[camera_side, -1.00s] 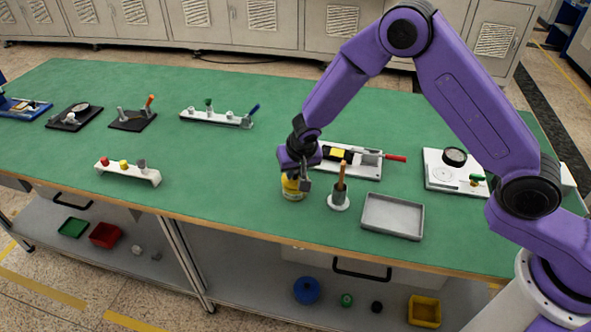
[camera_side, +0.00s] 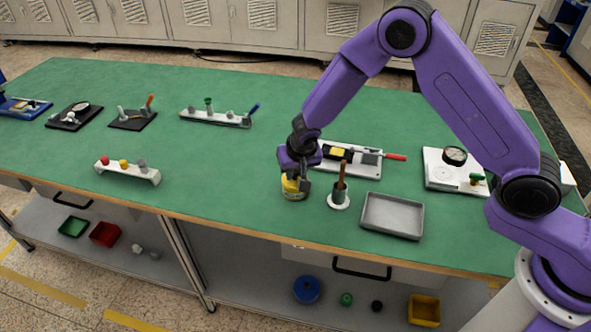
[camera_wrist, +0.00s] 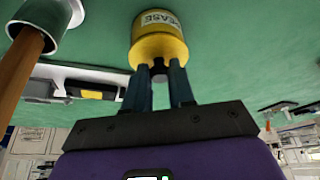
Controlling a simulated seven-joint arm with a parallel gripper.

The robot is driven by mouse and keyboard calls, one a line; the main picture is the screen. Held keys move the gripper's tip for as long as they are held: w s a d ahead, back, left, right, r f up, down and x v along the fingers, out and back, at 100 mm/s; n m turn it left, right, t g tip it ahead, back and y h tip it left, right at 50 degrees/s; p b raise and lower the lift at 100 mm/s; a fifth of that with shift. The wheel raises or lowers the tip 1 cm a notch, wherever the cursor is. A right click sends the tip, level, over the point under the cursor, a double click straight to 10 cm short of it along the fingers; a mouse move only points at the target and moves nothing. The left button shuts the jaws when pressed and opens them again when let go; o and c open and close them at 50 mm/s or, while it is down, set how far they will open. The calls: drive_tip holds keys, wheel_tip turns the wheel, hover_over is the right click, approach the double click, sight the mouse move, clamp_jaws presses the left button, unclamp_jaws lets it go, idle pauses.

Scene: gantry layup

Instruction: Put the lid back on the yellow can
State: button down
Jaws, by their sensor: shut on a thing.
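The yellow can (camera_side: 294,193) stands upright near the front edge of the green bench, partly hidden by my gripper in the side view. In the wrist view the can (camera_wrist: 160,22) shows a white label with part of a word ending in "EASE". Its lid (camera_wrist: 160,48) is yellow with a dark knob (camera_wrist: 158,68) and sits against the can's top with no clear gap. I cannot tell whether it is fully seated. My gripper (camera_wrist: 159,76) is shut on the lid's knob, directly above the can; it also shows in the side view (camera_side: 298,180).
A white holder (camera_side: 339,202) with a brown-handled brush stands close right of the can. A grey tray (camera_side: 392,216) lies farther right. A white board (camera_side: 365,168) with a red-handled tool lies behind. The bench left of the can is clear up to a small rack (camera_side: 128,172).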

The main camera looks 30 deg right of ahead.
drive_tip(key=shift+c, duration=2)
unclamp_jaws()
drive_tip(key=shift+r, duration=3.5)
clamp_jaws()
